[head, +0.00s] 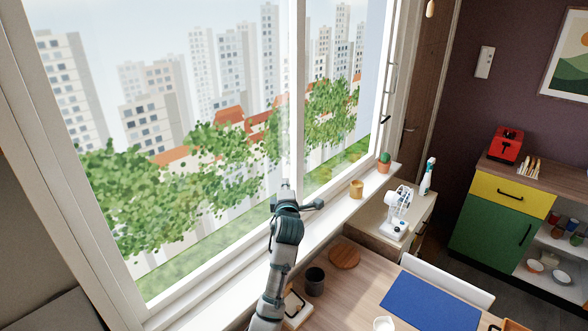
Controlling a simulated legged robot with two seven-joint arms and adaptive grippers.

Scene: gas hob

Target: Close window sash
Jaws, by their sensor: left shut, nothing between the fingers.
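The large white-framed window fills the left and middle of the head view. A white vertical sash bar (299,85) divides its glass, with a narrow hazy strip just left of it. I cannot tell how far the sash stands open. A dark handle (385,121) shows on the window's right side. My left gripper (285,185) is shut and empty, pointing up at the foot of the vertical bar. Its wrist hides part of the lower frame. I cannot tell whether it touches the bar. My right gripper is out of view.
On the sill (333,205) stand a yellow cup (356,189) and a potted cactus (383,163). Below, a wooden table holds a dark cup (315,281), a round wooden board (344,254) and a blue mat (430,301). A white fan (396,213) stands beyond.

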